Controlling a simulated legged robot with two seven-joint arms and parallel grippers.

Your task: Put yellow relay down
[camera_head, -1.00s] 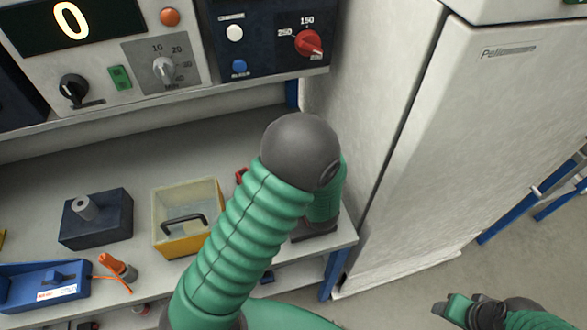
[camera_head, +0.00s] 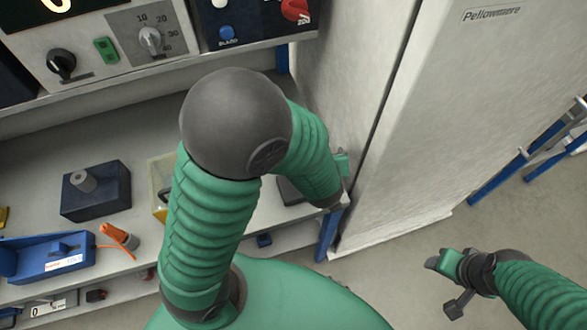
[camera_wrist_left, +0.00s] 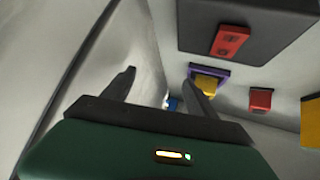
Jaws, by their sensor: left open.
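In the left wrist view, a yellow block (camera_wrist_left: 208,84), which looks like the yellow relay, sits on a purple-edged base on the pale shelf surface. It is just beyond the right fingertip, which partly overlaps it in the picture. My left gripper (camera_wrist_left: 163,85) is open, with nothing between its fingers. In the head view, my left arm bends over the right end of the shelf and hides the yellow block. My right gripper (camera_head: 446,264) hangs over the floor at lower right, too small to read its jaws.
A red block (camera_wrist_left: 230,41) sits on a dark base, with another red block (camera_wrist_left: 260,99) nearby. A yellow bin (camera_head: 160,190) is partly behind my left arm. The shelf (camera_head: 60,150) also holds a dark box (camera_head: 96,192) and blue device (camera_head: 45,258). A white cabinet (camera_head: 440,120) stands right.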

